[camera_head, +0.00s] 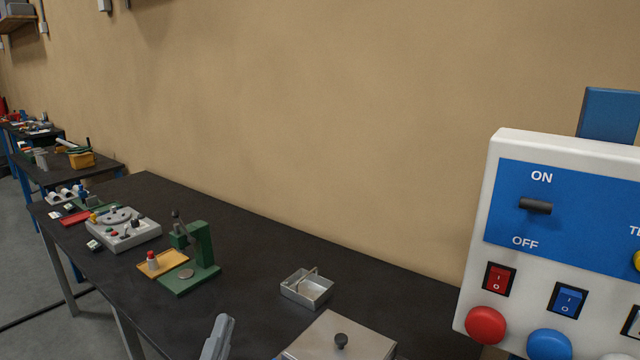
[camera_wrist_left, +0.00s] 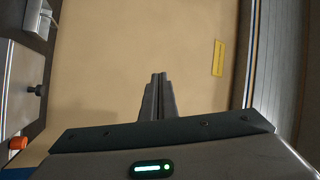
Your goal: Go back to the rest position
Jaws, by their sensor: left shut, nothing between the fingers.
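My left gripper (camera_head: 222,330) shows at the bottom of the head view, in front of the dark workbench (camera_head: 255,240). Its fingers are shut with nothing between them. In the left wrist view the same closed fingers (camera_wrist_left: 158,80) point up across a plain tan surface and touch nothing. My right gripper is in neither view.
A control panel (camera_head: 555,240) with a switch and coloured buttons stands at the right. On the bench are a lidded metal box (camera_head: 325,345), a small metal tray (camera_head: 305,290), a green press (camera_head: 200,255) and a grey device (camera_head: 125,235). More benches (camera_head: 65,170) stand behind, left.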

